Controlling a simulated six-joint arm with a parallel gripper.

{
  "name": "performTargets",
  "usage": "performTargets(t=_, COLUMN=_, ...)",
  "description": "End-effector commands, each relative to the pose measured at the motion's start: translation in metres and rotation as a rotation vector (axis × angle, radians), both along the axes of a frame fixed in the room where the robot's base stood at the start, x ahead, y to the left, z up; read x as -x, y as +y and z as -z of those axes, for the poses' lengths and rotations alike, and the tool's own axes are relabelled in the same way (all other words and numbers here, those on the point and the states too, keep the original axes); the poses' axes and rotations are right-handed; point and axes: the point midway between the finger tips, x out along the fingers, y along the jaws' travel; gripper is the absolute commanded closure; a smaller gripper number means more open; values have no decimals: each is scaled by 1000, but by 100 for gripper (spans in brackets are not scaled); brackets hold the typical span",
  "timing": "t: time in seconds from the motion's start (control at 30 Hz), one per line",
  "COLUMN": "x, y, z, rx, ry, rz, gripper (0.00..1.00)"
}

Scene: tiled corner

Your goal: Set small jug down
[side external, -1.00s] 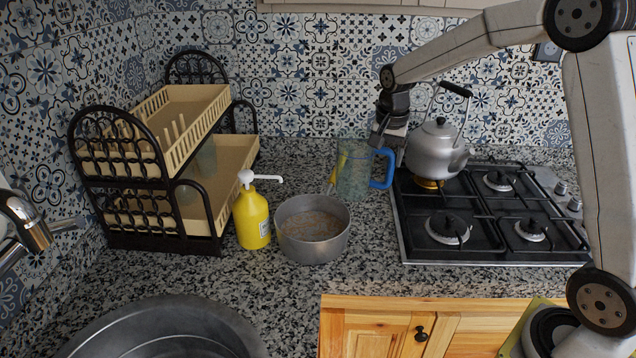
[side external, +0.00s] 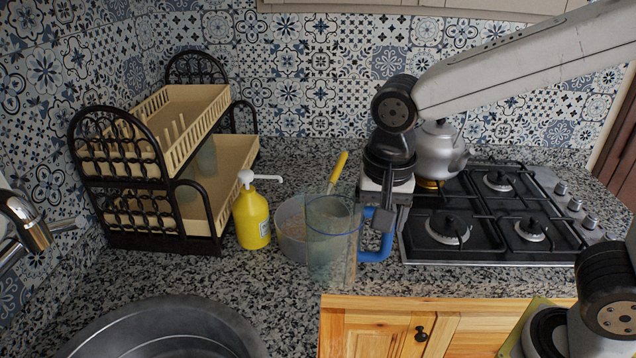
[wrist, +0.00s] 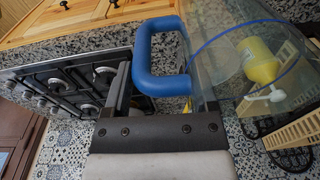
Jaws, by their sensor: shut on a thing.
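The small jug (side external: 330,262) is clear with a greenish tint and has a blue handle (side external: 378,236). In the side view it is upright in front of the grey pot, near the counter's front edge; I cannot tell whether its base touches the counter. My gripper (side external: 376,222) is at the jug's right side, shut on it by the handle side. In the wrist view the blue handle (wrist: 160,58) passes between the fingers of my gripper (wrist: 160,95), and the clear wall and blue rim lie to the right.
A grey pot (side external: 291,232) with a yellow-handled utensil (side external: 339,168) stands behind the jug. A yellow pump bottle (side external: 251,218) and a dish rack (side external: 110,215) are left. A gas hob (side external: 480,255) with a kettle (side external: 437,152) is right. A sink (side external: 100,335) is front left.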

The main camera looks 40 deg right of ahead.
Motion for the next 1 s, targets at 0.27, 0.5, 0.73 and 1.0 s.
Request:
performTargets(t=0.27, x=19, y=9, z=0, rx=2, ry=-1, rz=-23, gripper=100)
performTargets(t=0.5, x=16, y=10, z=1, rx=3, ry=1, rz=-23, gripper=100)
performTargets(t=0.73, x=0, y=14, z=9, rx=3, ry=2, rz=-22, gripper=100)
performTargets(t=1.0, x=-30, y=23, z=22, rx=3, ry=1, rz=-22, gripper=100)
